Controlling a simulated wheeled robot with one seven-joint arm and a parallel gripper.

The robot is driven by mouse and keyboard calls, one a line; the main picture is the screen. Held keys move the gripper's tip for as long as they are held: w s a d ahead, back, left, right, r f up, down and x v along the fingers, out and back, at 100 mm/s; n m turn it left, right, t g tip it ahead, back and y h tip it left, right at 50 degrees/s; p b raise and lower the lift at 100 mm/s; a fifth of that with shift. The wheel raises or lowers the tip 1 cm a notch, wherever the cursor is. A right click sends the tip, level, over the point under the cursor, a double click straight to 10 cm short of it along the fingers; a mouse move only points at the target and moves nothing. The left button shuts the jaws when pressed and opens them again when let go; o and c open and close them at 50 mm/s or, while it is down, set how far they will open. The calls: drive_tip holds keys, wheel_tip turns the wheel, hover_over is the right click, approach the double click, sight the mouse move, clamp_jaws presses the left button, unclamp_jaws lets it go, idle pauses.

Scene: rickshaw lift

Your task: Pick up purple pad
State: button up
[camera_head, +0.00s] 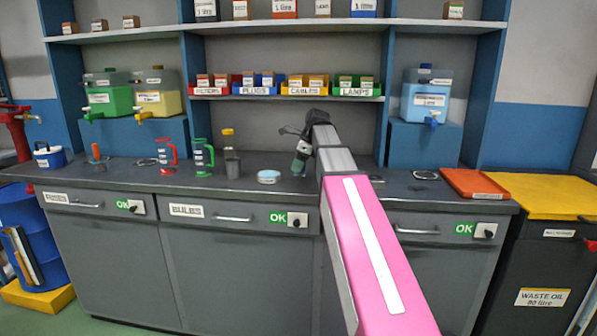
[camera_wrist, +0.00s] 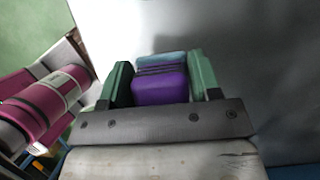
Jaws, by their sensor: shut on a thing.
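The purple pad (camera_wrist: 160,90) sits between the two green fingers of my gripper (camera_wrist: 160,68) in the wrist view. The fingers press on its left and right sides. Dark bands and a light blue face show just beyond the purple part; I cannot tell whether they belong to the same pad. In the head view my gripper (camera_head: 300,163) points down just above the worktop, right of a light blue round item. The pad cannot be made out there, and whether it touches the worktop is unclear.
The light blue round item (camera_head: 268,177) lies on the grey worktop (camera_head: 235,187). Left of it stand a dark bottle (camera_head: 231,160), a green-handled item (camera_head: 203,157) and a red-handled item (camera_head: 167,155). An orange tray (camera_head: 473,184) lies at the right end. Shelves with bins rise behind.

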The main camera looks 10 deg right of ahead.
drive_tip(key=s+a+r, duration=0.2)
drive_tip(key=a+r, duration=0.6)
drive_tip(key=a, duration=0.3)
drive_tip(key=shift+a, duration=0.25)
drive_tip(key=shift+o, duration=0.8)
drive_tip(key=shift+s, duration=0.1)
